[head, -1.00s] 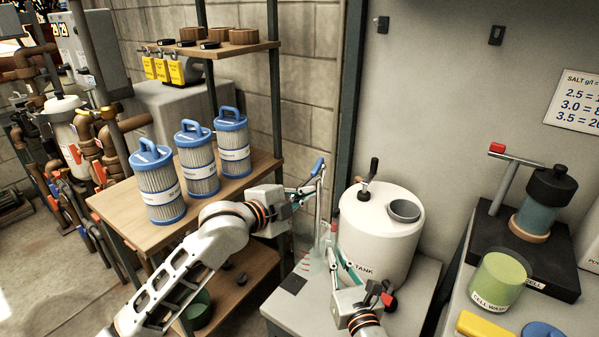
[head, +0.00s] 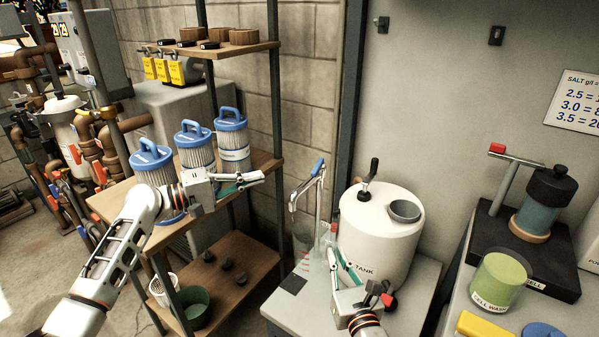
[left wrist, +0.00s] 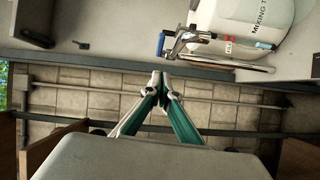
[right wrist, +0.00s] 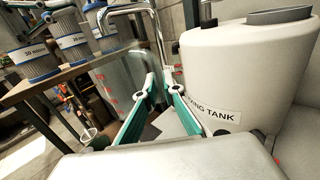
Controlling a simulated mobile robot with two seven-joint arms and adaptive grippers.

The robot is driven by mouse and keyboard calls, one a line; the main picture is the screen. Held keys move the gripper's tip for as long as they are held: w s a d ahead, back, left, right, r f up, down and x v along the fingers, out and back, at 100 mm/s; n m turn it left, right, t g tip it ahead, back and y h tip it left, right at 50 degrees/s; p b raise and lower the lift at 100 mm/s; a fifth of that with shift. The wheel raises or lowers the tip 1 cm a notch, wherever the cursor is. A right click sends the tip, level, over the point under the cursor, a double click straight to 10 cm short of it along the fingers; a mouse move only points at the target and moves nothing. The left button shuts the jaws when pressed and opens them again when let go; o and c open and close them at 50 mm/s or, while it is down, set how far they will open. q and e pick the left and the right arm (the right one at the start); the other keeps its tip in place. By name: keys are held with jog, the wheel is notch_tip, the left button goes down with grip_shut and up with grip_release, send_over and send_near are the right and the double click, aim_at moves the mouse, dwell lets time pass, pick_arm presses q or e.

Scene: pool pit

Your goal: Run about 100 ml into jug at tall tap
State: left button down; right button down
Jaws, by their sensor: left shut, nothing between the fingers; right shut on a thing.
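The tall tap (head: 320,190) is a chrome pipe with a bent spout and a blue lever (head: 317,167); it also shows in the left wrist view (left wrist: 176,44). The clear jug (head: 303,247) with red marks stands upright below the spout; it also shows in the right wrist view (right wrist: 118,72). My right gripper (head: 333,252) is shut on the jug at its right side. The exact grip is partly hidden. My left gripper (head: 262,177) is shut and empty, left of the tap and apart from it. I cannot make out a stream or the water level.
The white mixing tank (head: 375,240) stands close right of the tap and jug on the grey bench (head: 310,312). A wooden shelf (head: 115,205) with several blue-capped filter cartridges is left of the bench. A cell stand (head: 545,265) and a green-filled beaker (head: 500,280) are at the right.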

pick_arm(q)
send_near(314, 168)
jog(key=shift+n, duration=0.4)
jog(key=w+d, duration=0.2)
jog(key=d, duration=0.1)
jog(key=w+d, duration=0.1)
jog(key=w, duration=0.1)
jog(key=shift+d+f, duration=0.2)
jog(key=shift+f, duration=0.2)
jog(key=shift+s+d, duration=0.15)
jog(key=shift+d, duration=0.3)
jog(key=shift+s+d+f, duration=0.1)
jog(key=shift+d+f, duration=0.05)
jog(key=shift+f, duration=0.05)
